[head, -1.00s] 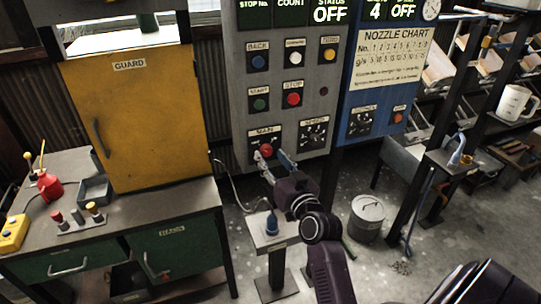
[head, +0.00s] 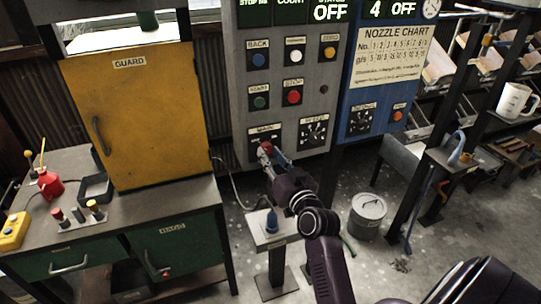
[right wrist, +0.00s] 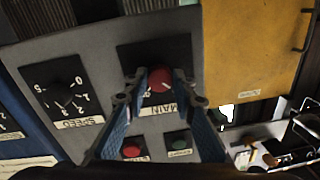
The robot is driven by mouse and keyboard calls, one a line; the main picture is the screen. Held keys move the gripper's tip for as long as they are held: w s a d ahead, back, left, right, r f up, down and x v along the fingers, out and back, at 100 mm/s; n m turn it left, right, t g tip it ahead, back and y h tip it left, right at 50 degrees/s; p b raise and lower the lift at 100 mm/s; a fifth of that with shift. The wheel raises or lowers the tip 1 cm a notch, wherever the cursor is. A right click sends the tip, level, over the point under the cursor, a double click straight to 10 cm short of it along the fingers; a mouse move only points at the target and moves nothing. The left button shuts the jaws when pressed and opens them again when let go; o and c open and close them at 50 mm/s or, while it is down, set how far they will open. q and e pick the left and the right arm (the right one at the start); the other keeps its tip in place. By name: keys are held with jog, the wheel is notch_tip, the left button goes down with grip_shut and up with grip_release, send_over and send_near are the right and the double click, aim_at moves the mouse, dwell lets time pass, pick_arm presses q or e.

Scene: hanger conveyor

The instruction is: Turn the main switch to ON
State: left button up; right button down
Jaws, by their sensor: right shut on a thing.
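The main switch is a red knob (head: 266,148) on a dark plate labelled MAIN, low on the grey control panel (head: 318,100). In the right wrist view the red knob (right wrist: 160,79) sits between the tips of my right gripper (right wrist: 159,84), whose blue-padded fingers are shut on it. In the head view the right gripper (head: 273,156) reaches up to the knob from below and partly covers it. The knob's exact angle is hard to read. The status display (head: 330,11) reads OFF. My left gripper is not in view.
The speed dial (head: 315,131) is just right of the switch, with the start button (head: 260,102) and stop button (head: 293,97) above. A small stand (head: 274,236) with a blue object is below my right gripper. A yellow guard door (head: 140,115) is to the left.

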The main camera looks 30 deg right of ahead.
jog(key=m+p, duration=0.1)
jog(key=m, duration=0.3)
jog(key=shift+a+r+p, duration=0.1)
jog(key=shift+r+p, duration=0.05)
jog(key=shift+p, duration=0.25)
jog(key=m+p, duration=0.1)
jog(key=m, duration=0.3)
jog(key=shift+m, duration=0.3)
jog(key=m+p, duration=0.1)
jog(key=m, duration=0.3)
jog(key=shift+a+m+t+p, duration=0.1)
jog(key=shift+m+t+p, duration=0.2)
jog(key=shift+m+p, duration=0.1)
jog(key=m+h+p, duration=0.1)
jog(key=m, duration=0.3)
jog(key=shift+m, duration=0.4)
